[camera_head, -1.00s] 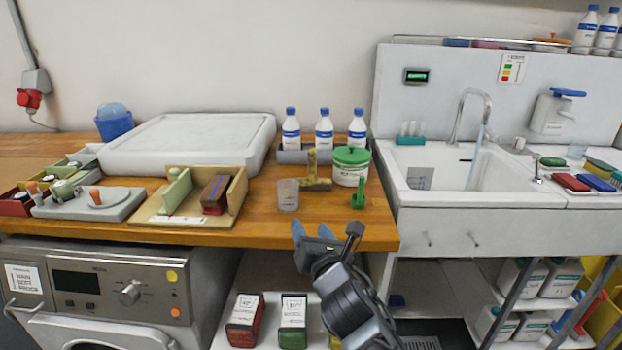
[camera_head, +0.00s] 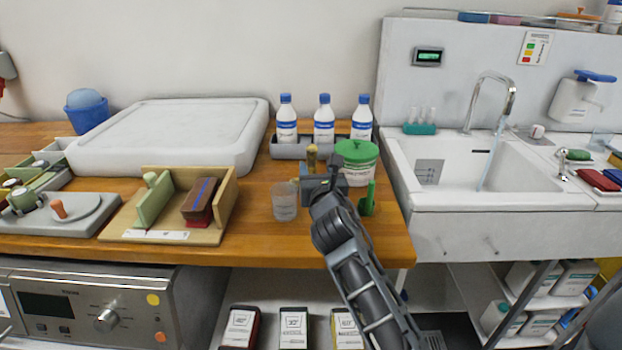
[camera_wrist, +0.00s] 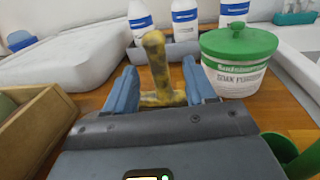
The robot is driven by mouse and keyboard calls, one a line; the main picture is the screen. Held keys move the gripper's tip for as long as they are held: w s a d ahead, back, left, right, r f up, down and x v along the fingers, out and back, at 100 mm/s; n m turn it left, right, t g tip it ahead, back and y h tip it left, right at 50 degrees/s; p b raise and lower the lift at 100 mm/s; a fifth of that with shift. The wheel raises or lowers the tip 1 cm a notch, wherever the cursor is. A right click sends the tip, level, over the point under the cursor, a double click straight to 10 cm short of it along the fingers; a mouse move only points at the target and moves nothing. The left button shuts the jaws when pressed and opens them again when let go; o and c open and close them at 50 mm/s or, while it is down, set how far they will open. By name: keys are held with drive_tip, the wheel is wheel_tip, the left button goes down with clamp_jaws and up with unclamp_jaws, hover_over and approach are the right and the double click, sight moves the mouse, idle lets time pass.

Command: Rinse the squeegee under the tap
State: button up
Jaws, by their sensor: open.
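The squeegee (camera_head: 312,157) is yellow with dark smears and stands with its handle up on the wooden counter, in front of the white bottles. In the wrist view its handle (camera_wrist: 156,62) and crosspiece show between the fingers of my gripper (camera_wrist: 160,84). My gripper is open, one blue finger on each side of the squeegee, and I cannot tell whether either touches it. In the head view my gripper (camera_head: 318,183) hides the squeegee's lower part. The tap (camera_head: 500,92) arches over the white sink (camera_head: 520,198) at the right, with a stream of water running down from it.
A green-lidded tub (camera_head: 357,166) stands just right of the squeegee, with a green holder (camera_head: 368,203) in front. A clear cup (camera_head: 285,203) is to the left. Blue-capped bottles (camera_head: 324,120) stand behind. A wooden tray (camera_head: 120,222) lies further left.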

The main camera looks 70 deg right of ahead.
sight(312, 161)
drive_tip(key=x, duration=0.5)
drive_tip(key=shift+w+d+f, duration=0.1)
drive_tip(key=shift+w+d, duration=0.15)
drive_tip(key=shift+w, duration=0.1)
drive_tip(key=shift+c, duration=0.2)
clamp_jaws()
